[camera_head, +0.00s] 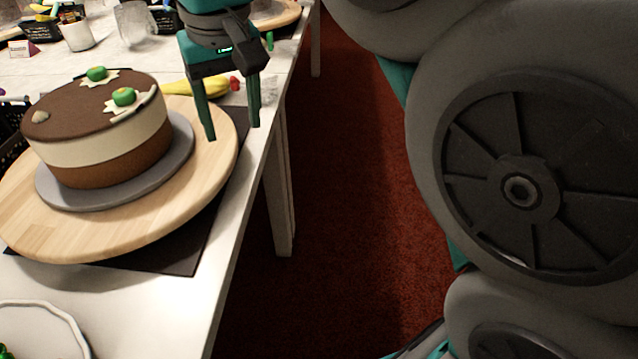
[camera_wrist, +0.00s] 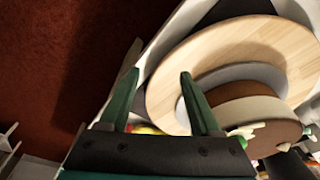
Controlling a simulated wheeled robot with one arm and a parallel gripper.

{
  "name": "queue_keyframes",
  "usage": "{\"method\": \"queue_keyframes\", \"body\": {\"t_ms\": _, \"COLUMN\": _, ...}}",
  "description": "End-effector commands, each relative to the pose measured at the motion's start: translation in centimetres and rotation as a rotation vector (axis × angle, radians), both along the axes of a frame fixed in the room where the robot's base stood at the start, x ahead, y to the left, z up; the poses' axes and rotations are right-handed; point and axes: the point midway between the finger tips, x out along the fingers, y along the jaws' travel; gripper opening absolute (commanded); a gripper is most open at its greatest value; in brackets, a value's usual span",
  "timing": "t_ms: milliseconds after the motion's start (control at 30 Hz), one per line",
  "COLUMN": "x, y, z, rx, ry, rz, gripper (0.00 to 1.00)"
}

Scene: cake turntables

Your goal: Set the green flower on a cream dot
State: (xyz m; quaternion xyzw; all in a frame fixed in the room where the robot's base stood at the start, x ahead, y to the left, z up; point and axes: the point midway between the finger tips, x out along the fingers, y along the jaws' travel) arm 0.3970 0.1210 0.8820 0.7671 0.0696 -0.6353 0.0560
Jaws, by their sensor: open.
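A round cake (camera_head: 100,130) with a chocolate top and a cream band stands on a grey board (camera_head: 180,160) on a wooden turntable (camera_head: 220,160). Two green flowers, one farther back (camera_head: 96,73) and one nearer the right edge (camera_head: 124,97), sit on cream star-shaped dots on its top. A pale dot (camera_head: 41,116) lies at the top's left edge. My gripper (camera_head: 231,132) is open and empty, to the right of the cake over the turntable's edge. In the wrist view the cake (camera_wrist: 255,115) is right of the open fingers (camera_wrist: 158,85).
A white plate (camera_head: 45,318) with green pieces stands at the front left. A yellow item (camera_head: 195,88) lies behind my gripper. Cups and baskets stand at the back left. The table's right edge drops to red carpet (camera_head: 340,200).

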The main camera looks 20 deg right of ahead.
Motion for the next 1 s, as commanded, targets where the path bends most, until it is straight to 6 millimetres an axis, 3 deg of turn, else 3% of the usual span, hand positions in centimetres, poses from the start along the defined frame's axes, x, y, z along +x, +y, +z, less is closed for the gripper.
{"method": "queue_keyframes", "body": {"t_ms": 100, "x": -2.5, "y": -3.4, "z": -4.3, "rx": -0.017, "ry": 0.065, "rz": -0.045, "gripper": 0.64}}
{"method": "queue_keyframes", "body": {"t_ms": 300, "x": -7.8, "y": -7.8, "z": -11.5, "rx": -0.032, "ry": 0.172, "rz": -0.103, "gripper": 0.64}}
{"method": "queue_keyframes", "body": {"t_ms": 600, "x": -17.1, "y": -11.6, "z": -20.6, "rx": -0.036, "ry": 0.306, "rz": -0.164, "gripper": 0.64}}
{"method": "queue_keyframes", "body": {"t_ms": 800, "x": -20.0, "y": -12.1, "z": -23.1, "rx": -0.034, "ry": 0.342, "rz": -0.176, "gripper": 0.64}}
{"method": "queue_keyframes", "body": {"t_ms": 1000, "x": -20.2, "y": -12.2, "z": -23.3, "rx": -0.033, "ry": 0.344, "rz": -0.177, "gripper": 0.64}}
